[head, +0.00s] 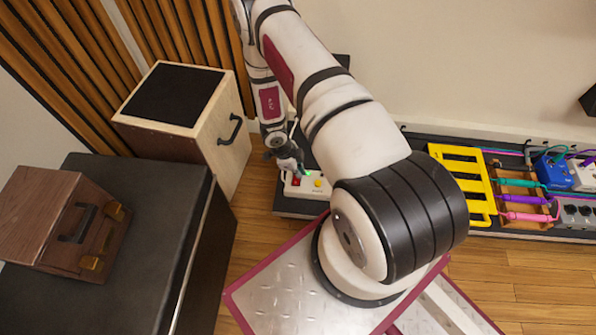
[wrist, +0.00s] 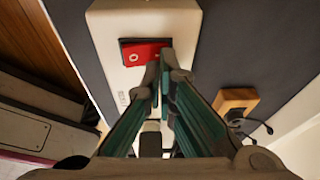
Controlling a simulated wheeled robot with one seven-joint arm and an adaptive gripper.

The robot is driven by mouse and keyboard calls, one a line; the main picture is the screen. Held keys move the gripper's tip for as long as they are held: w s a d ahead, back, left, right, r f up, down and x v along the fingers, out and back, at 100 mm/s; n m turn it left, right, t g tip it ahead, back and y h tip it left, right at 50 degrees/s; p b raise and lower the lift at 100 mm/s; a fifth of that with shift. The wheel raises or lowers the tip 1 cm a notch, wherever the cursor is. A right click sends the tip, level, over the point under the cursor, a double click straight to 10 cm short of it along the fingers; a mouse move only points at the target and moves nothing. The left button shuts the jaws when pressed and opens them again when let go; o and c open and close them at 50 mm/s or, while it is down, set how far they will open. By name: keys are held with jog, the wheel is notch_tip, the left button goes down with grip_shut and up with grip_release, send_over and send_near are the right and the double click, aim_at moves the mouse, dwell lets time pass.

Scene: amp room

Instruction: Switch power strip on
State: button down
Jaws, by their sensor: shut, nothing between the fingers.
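The cream power strip (head: 308,190) lies on the dark board in the head view, partly hidden by my arm. It shows a red part, a small green light and a yellow button there. In the wrist view the strip (wrist: 112,28) fills the top middle, with a red rocker switch (wrist: 130,55) marked with a circle. My gripper (wrist: 159,72) is shut and empty, its tips overlapping the right part of the red switch in this view. I cannot tell whether they touch it. In the head view my gripper (head: 290,165) is over the strip's left end.
A wooden box with a black top (head: 175,95) stands left of the strip. A brown case (head: 65,220) sits on a black cabinet (head: 120,270). A yellow rack (head: 462,180) and coloured cables lie right. Wooden floor (head: 255,235) shows between cabinet and my base.

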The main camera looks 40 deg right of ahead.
jog(key=shift+a, duration=0.1)
jog(key=shift+s+a+r, duration=0.15)
jog(key=shift+s+a, duration=0.3)
jog(key=shift+s, duration=0.1)
jog(key=shift+r, duration=0.1)
jog(key=r+p, duration=0.1)
jog(key=r, duration=0.1)
jog(key=r+p, duration=0.1)
jog(key=shift+w+d+r+p, duration=0.15)
jog(key=shift+d+r+p, duration=0.05)
jog(key=shift+r+p, duration=0.2)
jog(key=w+r+p, duration=0.3)
jog(key=r+p, duration=0.1)
jog(key=r, duration=0.5)
jog(key=shift+w+a+r, duration=0.2)
jog(key=shift+w+a, duration=0.05)
jog(key=shift+a, duration=0.1)
